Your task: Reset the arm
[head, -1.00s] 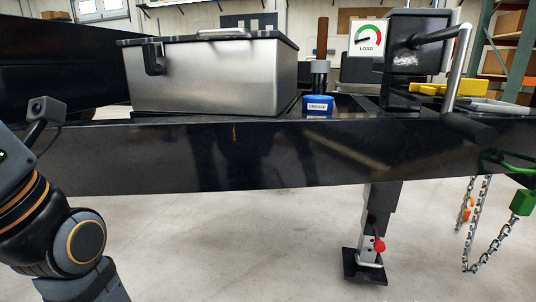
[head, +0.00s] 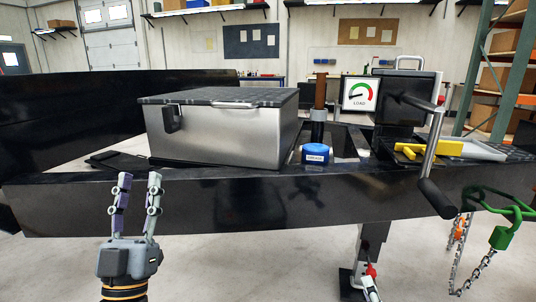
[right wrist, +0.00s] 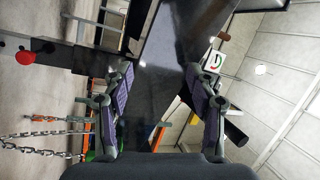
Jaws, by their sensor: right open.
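My left gripper (head: 139,182) stands upright at the lower left of the head view, in front of the black trailer frame (head: 210,208). Its two fingers are apart with nothing between them. My right gripper (right wrist: 158,76) shows in the right wrist view with its fingers spread and empty. The black beam (right wrist: 155,65) lies beyond and between those fingers, and I cannot tell the distance to it. I do not make out the right gripper clearly in the head view.
A silver toolbox (head: 220,133) sits on the frame. To its right are a blue grease tub (head: 316,153), a load gauge (head: 359,94) and a crank handle (head: 435,185). A green padlock (head: 501,237) and chains hang at the right. The jack leg (head: 372,238) reaches the floor.

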